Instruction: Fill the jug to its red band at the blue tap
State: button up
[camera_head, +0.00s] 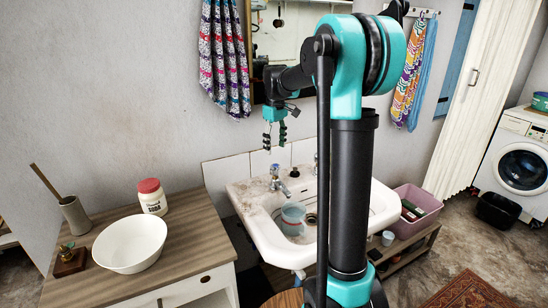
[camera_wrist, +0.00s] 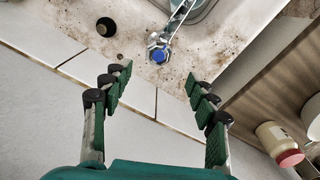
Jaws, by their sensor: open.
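A pale teal jug (camera_head: 292,218) stands in the basin of the white washtrough (camera_head: 262,236), in front of the blue tap (camera_head: 277,178). Its red band and water level are not discernible. In the wrist view the blue tap's round blue top (camera_wrist: 158,56) shows from above, beyond and between my fingers. My gripper (camera_head: 275,140) is open and empty, above the tap and near the wall. Its two green-padded fingers (camera_wrist: 160,85) are spread wide in the wrist view. Whether water runs from the tap cannot be told.
A second tap (camera_head: 316,160) is partly hidden behind my arm. A wooden-topped cabinet (camera_head: 190,228) at left holds a white bowl (camera_head: 130,243) and a red-lidded jar (camera_head: 152,198). A pink crate (camera_head: 412,212) stands right of the trough. Patterned towels (camera_head: 224,60) hang on the wall.

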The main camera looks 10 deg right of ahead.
aim_at(275, 165)
jog(key=shift+r, duration=1.5)
notch_tip(275, 165, down, 12)
jog(key=shift+d+f, duration=0.1)
jog(key=shift+n, duration=0.5)
dwell(0.5)
